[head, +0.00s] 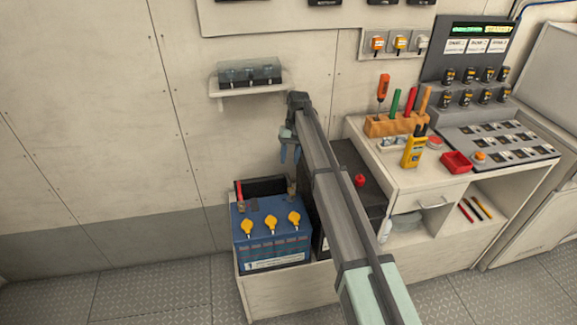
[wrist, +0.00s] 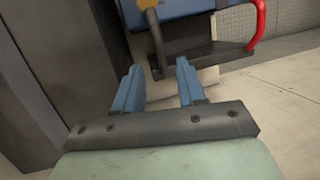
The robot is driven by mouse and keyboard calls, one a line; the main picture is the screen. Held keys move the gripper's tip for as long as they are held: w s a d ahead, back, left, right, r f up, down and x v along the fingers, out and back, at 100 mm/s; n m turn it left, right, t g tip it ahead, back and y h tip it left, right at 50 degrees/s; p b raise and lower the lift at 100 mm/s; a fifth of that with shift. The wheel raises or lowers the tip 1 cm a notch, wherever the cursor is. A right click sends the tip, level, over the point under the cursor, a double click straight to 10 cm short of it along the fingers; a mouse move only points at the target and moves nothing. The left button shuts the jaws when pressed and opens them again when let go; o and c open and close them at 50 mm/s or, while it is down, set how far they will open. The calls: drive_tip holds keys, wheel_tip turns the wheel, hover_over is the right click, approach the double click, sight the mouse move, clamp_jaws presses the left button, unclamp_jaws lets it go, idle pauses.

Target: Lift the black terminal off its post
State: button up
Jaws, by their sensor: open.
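The blue battery (head: 270,240) with yellow caps stands in a white bin at lower centre of the head view. A brownish-grey upright piece (head: 291,187) at its back right corner looks like the black terminal; its post cannot be made out. A similar upright piece (wrist: 154,40) shows in the wrist view, beyond and between my fingertips. My gripper (head: 289,152) is open and empty, pointing down above that corner, apart from the piece. Its two blue fingers also show in the wrist view (wrist: 159,76).
A red cable (head: 239,190) rises at the battery's back left. A dark box with a red knob (head: 360,180) stands right of the battery, close to my arm. A small wall shelf (head: 250,92) is above. The bench (head: 420,180) with tools is at right.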

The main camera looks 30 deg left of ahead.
drive_tip(key=w, duration=0.4)
drive_tip(key=w+a, duration=0.1)
drive_tip(key=w, duration=0.7)
drive_tip(key=shift+a+f, duration=0.1)
drive_tip(key=shift+a, duration=0.2)
drive_tip(key=shift+s, duration=0.1)
drive_tip(key=t+y, duration=0.2)
approach(287, 174)
drive_tip(key=x, duration=0.8)
drive_tip(key=shift+f, duration=0.3)
clamp_jaws()
